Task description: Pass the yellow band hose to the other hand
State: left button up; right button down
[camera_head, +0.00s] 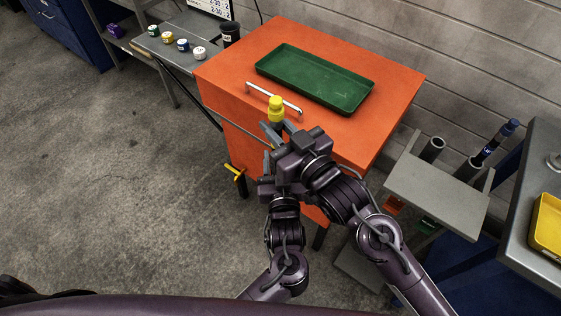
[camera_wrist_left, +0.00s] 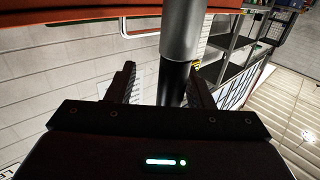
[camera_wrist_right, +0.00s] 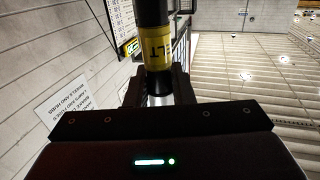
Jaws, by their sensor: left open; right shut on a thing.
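The yellow band hose (camera_head: 276,104) stands roughly upright in front of the orange cabinet, its yellow end uppermost in the head view. My right gripper (camera_head: 279,129) is shut on it. The right wrist view shows its yellow band (camera_wrist_right: 156,50) with dark lettering, just above the fingers. My left gripper (camera_head: 267,163) is lower and partly hidden by the right wrist. In the left wrist view, the open fingers of the left gripper (camera_wrist_left: 163,82) have the grey and black lower part of the hose (camera_wrist_left: 183,35) between or just beyond them; contact cannot be told.
The orange cabinet (camera_head: 330,130) has a metal handle (camera_head: 273,99) close to the hose and a green tray (camera_head: 315,78) on top. A grey rack (camera_head: 437,186) at right holds a blue-banded hose (camera_head: 497,140). A yellow tray (camera_head: 548,222) is far right. Small jars stand on a shelf at upper left.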

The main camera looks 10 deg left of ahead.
pick_arm(q)
jog(key=shift+c, duration=0.4)
pick_arm(e)
jog(key=shift+r, duration=0.1)
pick_arm(q)
jog(key=shift+d, duration=0.15)
grip_shut()
pick_arm(e)
jog(key=c, duration=1.2)
grip_release()
jog(key=shift+o, duration=0.2)
